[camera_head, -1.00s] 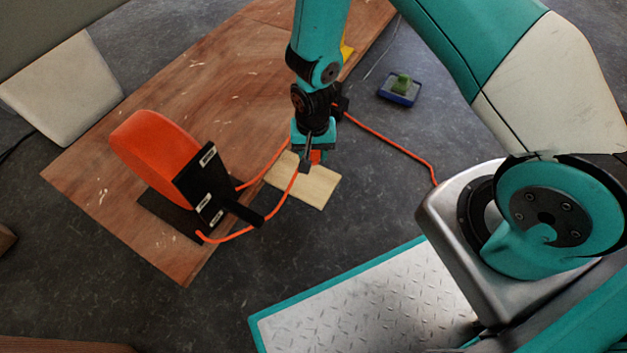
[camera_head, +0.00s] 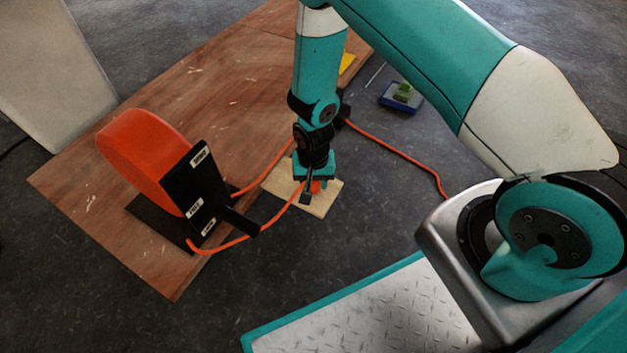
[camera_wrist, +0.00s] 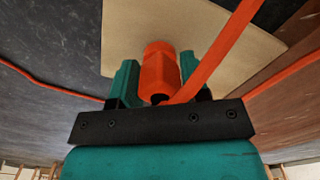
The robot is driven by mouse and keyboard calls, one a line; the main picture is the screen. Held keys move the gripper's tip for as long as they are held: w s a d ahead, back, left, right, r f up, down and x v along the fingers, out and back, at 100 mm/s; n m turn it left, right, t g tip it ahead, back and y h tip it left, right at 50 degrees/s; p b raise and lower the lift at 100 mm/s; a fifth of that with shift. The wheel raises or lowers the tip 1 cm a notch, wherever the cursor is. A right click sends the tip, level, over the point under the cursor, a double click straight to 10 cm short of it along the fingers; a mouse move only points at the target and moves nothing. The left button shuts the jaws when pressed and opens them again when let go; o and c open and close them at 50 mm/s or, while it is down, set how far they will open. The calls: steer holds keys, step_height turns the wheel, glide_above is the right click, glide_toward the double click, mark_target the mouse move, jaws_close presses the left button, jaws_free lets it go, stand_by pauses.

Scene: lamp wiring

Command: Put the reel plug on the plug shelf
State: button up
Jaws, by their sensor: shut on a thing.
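The orange reel plug (camera_wrist: 160,72) is between the two teal fingers of my gripper (camera_wrist: 160,85) in the wrist view. My gripper (camera_head: 313,190) is shut on it, pointing down. The plug shows only as a small orange patch (camera_head: 316,186) in the head view, partly hidden by the fingers. The plug shelf, a pale wooden board (camera_head: 322,205), lies right under my gripper; it also fills the upper middle of the wrist view (camera_wrist: 125,25). I cannot tell whether the plug touches the board. An orange cord runs from the plug.
An orange cord (camera_head: 400,155) trails right over the dark floor. A blue tray (camera_head: 401,97) with a green thing lies at the upper right.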

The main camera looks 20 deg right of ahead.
steer(key=o, duration=1)
steer(key=a+r+n+y+p, duration=0.25)
steer(key=r+p, duration=0.35)
steer(key=r, duration=2)
steer(key=s+r+n, duration=0.3)
steer(key=s+r, duration=0.3)
steer(key=r, duration=0.1)
steer(key=s+a+r+n+y, duration=0.1)
steer(key=s+r+n, duration=0.2)
steer(key=s+r, duration=0.3)
steer(key=s+a+r+n, duration=0.1)
steer(key=s+r+n, duration=0.2)
steer(key=s+r, duration=0.3)
steer(key=shift+s+r+y, duration=0.2)
steer(key=shift+r, duration=0.25)
steer(key=shift+s+r+y, duration=0.15)
steer(key=shift+r, duration=0.3)
